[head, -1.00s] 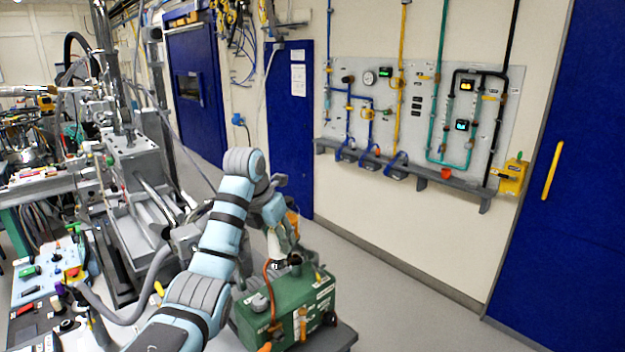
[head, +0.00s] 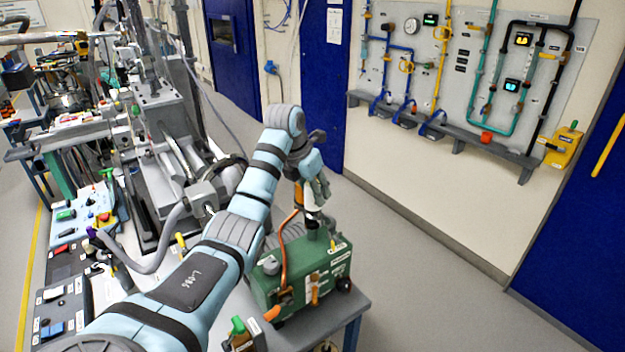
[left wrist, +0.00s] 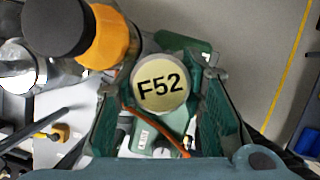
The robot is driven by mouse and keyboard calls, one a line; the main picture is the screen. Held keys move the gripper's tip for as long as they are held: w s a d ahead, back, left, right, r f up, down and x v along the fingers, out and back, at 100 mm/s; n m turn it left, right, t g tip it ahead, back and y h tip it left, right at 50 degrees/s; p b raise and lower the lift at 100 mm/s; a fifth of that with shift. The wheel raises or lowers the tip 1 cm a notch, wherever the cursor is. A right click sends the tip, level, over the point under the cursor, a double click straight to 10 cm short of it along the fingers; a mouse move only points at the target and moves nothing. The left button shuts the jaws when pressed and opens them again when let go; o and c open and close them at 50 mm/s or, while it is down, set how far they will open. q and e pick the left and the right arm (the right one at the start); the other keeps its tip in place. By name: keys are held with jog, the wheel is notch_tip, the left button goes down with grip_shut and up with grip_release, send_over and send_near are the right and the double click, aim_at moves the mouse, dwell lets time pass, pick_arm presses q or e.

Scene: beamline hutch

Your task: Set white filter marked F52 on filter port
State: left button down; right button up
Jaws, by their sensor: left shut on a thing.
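The white filter shows in the left wrist view with its round, pale end marked F52 (left wrist: 160,86) facing the camera. My left gripper (left wrist: 161,80) is shut on it, one finger on each side. In the head view my left gripper (head: 314,188) holds the white filter (head: 311,203) upright above the green pump box (head: 300,278). A short dark green stub, which looks like the filter port (head: 317,236), rises from the box top just under the filter. I cannot tell whether the filter touches it. My right gripper is not in view.
The green box stands on a grey cart top (head: 345,306). An orange hose (head: 284,250) curves up beside the stub. A black-capped orange part (left wrist: 110,38) is close to the gripper in the wrist view. Open floor (head: 420,270) lies to the right.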

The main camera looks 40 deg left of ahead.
pick_arm(q)
jog(key=shift+f, duration=0.1)
jog(key=shift+s+d, duration=0.1)
jog(key=shift+s, duration=0.25)
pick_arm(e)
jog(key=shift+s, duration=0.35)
pick_arm(q)
jog(key=shift+w, duration=0.2)
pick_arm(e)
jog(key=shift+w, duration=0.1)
pick_arm(q)
jog(key=shift+s+f, duration=0.1)
jog(key=shift+f, duration=0.3)
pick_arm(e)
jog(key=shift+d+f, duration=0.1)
pick_arm(q)
jog(key=c, duration=1)
grip_release()
jog(key=shift+o, duration=0.2)
